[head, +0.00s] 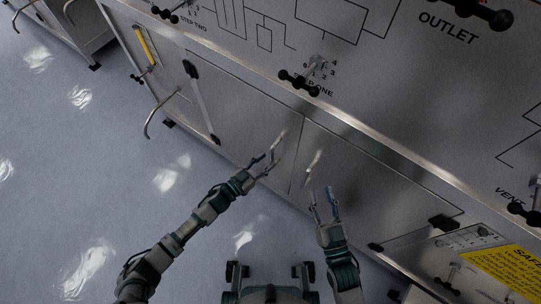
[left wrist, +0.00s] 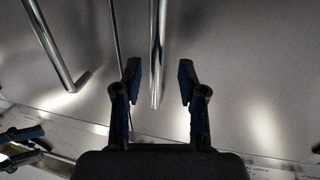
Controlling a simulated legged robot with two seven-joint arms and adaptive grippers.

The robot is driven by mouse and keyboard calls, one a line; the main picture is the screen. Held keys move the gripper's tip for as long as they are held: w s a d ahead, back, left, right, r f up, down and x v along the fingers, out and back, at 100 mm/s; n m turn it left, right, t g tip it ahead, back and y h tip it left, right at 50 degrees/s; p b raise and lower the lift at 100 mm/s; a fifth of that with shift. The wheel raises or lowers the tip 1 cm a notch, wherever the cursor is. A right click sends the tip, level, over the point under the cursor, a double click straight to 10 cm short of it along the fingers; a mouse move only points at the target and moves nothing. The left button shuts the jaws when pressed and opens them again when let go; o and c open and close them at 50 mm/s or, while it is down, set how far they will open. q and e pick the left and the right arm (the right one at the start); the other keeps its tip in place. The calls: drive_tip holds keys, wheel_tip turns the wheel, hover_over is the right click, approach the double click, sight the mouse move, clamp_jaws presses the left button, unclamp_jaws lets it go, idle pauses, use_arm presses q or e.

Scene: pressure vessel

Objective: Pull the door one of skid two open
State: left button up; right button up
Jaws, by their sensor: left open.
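Two brushed-metal cabinet doors sit side by side in the skid's front, the left door (head: 235,115) and the right door (head: 350,175). Each has a bar handle by their shared seam: the left handle (head: 279,143) and the right handle (head: 313,162). I cannot tell which door is door one. My left gripper (head: 265,167) is open at the left handle. In the left wrist view, a bar handle (left wrist: 157,50) lies between its spread fingers (left wrist: 157,85), with gaps on both sides. My right gripper (head: 324,198) is open and empty, below the right handle.
The panel above carries black valve knobs (head: 298,83) and printed lines. Black latches (head: 443,222) sit at the doors' outer edges. Another curved handle (head: 150,125) juts out at the left. Grey floor (head: 110,190) is clear at the left. The second bar handle (left wrist: 55,50) shows in the left wrist view.

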sight(271, 158)
use_arm(q)
drive_tip(key=shift+x, duration=1.2)
drive_tip(key=shift+w+d, duration=0.2)
drive_tip(key=shift+d, duration=0.35)
drive_tip(key=shift+a, duration=0.25)
clamp_jaws()
use_arm(e)
drive_tip(key=shift+s+d+r+t, duration=0.15)
drive_tip(key=shift+s+r+t, duration=0.05)
drive_tip(key=shift+r+t, duration=0.55)
